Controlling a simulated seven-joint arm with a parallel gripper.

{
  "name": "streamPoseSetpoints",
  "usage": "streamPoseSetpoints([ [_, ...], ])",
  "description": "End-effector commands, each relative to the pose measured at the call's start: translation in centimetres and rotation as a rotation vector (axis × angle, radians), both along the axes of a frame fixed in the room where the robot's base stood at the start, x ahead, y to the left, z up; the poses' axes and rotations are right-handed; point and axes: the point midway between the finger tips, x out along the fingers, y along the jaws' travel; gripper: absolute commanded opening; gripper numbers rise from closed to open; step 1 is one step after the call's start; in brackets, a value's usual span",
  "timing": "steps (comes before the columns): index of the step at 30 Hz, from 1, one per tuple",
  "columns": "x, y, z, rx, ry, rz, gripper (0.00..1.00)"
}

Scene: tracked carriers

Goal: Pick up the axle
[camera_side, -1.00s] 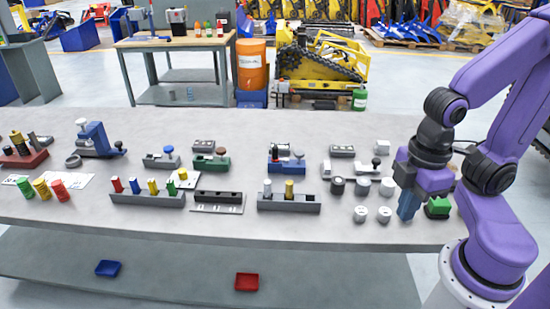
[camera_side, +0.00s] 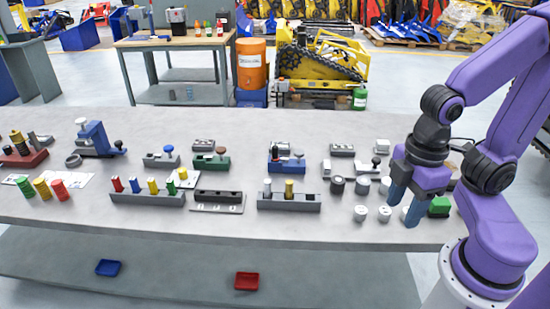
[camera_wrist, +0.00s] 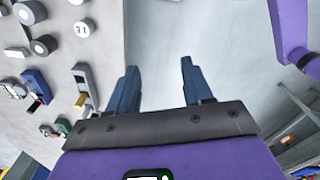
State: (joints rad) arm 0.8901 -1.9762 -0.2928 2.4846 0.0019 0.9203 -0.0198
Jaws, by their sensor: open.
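My gripper (camera_side: 405,203) is open and empty over the right end of the grey table (camera_side: 330,228). Its two blue fingers stand apart, and only bare grey surface shows between them in the wrist view (camera_wrist: 158,75). A green block (camera_side: 439,207) is just right of the fingers. Several pale round pieces, one at the front (camera_side: 384,214), stand just left of them. I cannot tell which piece is the axle. Candidates include the upright silver pin (camera_side: 268,188) and the yellow pin (camera_side: 289,189) in a dark rack (camera_side: 290,206).
Another rack (camera_side: 147,199) holds coloured pins left of centre. A blue fixture (camera_side: 288,166) and a green one (camera_side: 211,162) stand behind the racks. Red, yellow and green cylinders (camera_side: 42,189) are at far left. The table's front strip is mostly clear.

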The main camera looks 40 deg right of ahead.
Motion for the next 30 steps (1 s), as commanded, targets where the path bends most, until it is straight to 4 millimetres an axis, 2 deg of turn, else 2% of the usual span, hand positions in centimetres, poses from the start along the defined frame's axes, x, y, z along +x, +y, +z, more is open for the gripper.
streamPoseSetpoints([
  [5, 4.0, 2.4, 1.4, -0.005, -0.003, 0.049, 0.5],
  [10, 10.3, 4.9, 3.2, -0.01, -0.005, 0.131, 0.5],
  [16, 18.3, 6.1, 4.6, -0.019, -0.004, 0.232, 0.5],
  [23, 27.5, 5.1, 5.4, -0.025, -0.002, 0.346, 0.5],
  [26, 31.3, 3.9, 5.4, -0.027, -0.001, 0.396, 0.5],
  [30, 36.1, 1.3, 5.3, -0.029, 0.001, 0.465, 0.5],
])
